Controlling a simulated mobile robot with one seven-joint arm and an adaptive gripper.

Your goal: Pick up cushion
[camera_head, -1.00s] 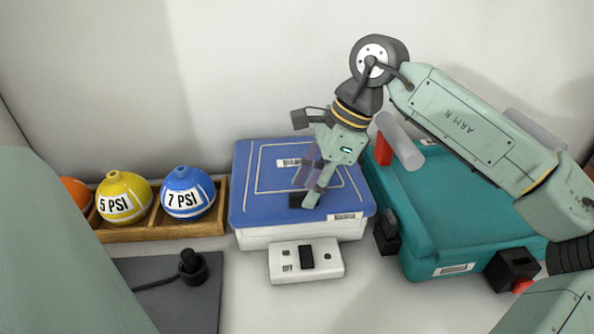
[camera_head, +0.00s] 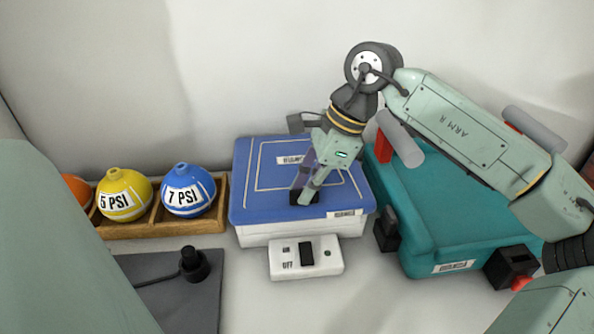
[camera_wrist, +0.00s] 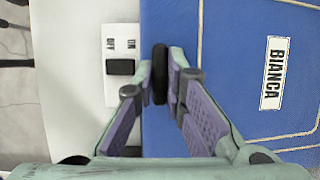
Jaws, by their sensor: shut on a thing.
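The blue cushion-like slab (camera_head: 262,205), with a pale outlined square and a name label, lies flat on a white base. In the wrist view its blue top (camera_wrist: 230,45) fills the right half, with a label reading BIANCA. My gripper (camera_head: 306,198) points down at the slab's front part. In the wrist view its fingertips close on a narrow black piece (camera_wrist: 160,75) at the slab's edge. The fingers partly hide where that piece joins the slab.
A white ON/OFF switch box (camera_head: 283,271) stands in front. A teal case (camera_head: 455,225) with black latches is close on the right. A wooden tray (camera_head: 146,231) with coloured PSI balls is on the left. The wall is behind.

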